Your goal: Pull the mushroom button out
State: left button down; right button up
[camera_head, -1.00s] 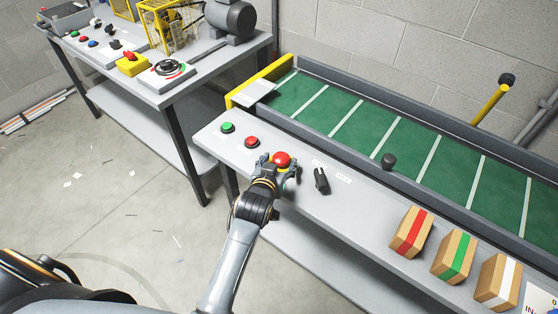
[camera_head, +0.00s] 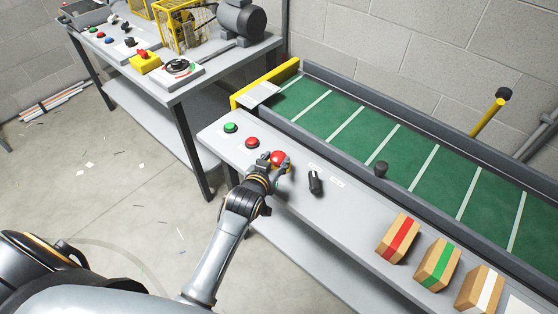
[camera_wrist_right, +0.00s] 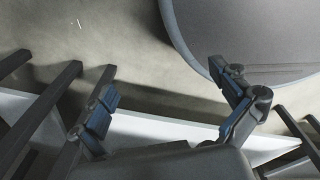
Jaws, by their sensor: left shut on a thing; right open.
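The red mushroom button (camera_head: 278,157) sits on the grey bench top in front of the conveyor, with a little yellow showing at its base. My left gripper (camera_head: 274,162) reaches it from the front, its fingers on either side of the red cap and shut on it. The gripper hides part of the button's base. My right gripper (camera_wrist_right: 170,110) is open and empty in the right wrist view, over a pale edge and the floor.
A flat red button (camera_head: 252,142) and a green button (camera_head: 231,128) lie left of the mushroom button. A black lever switch (camera_head: 315,182) stands close on its right. Boxes with red (camera_head: 398,238), green (camera_head: 438,264) and white stripes stand farther right. The green conveyor (camera_head: 400,155) runs behind.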

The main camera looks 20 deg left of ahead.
pick_arm(q)
jog(key=shift+w+r, duration=0.15)
jog(key=shift+r, duration=0.2)
jog(key=c, duration=0.8)
grip_release()
jog(key=shift+c, duration=0.2)
jog(key=shift+o, duration=0.8)
jog(key=shift+w+f, duration=0.1)
jog(key=shift+w, duration=0.05)
jog(key=shift+f, duration=0.1)
jog(key=shift+s, duration=0.3)
jog(key=v, duration=1.1)
jog(key=shift+s, duration=0.25)
pick_arm(e)
jog(key=shift+s+a, duration=0.1)
jog(key=shift+a, duration=1)
pick_arm(q)
jog(key=shift+d, duration=0.1)
